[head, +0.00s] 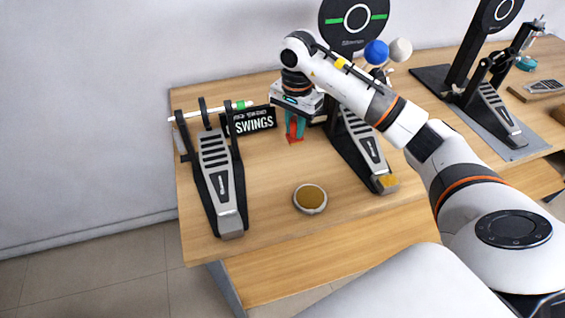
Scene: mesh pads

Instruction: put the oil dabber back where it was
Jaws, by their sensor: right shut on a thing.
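My right gripper (294,122) reaches over the back of the near table, in front of the wall. It is shut on a small teal and red thing, which I take to be the oil dabber (294,137). The dabber is upright, with its red end low, close to the table top; I cannot tell whether it touches. My gripper body and arm hide part of it from above. My left gripper is not in view.
A pedal (217,175) stands left, a second pedal (362,150) right of the gripper. A black SWINGS sign (252,121) is just left of the dabber. A round brown-topped tin (310,197) lies in front. Another pedal (497,115) stands on the far-right table.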

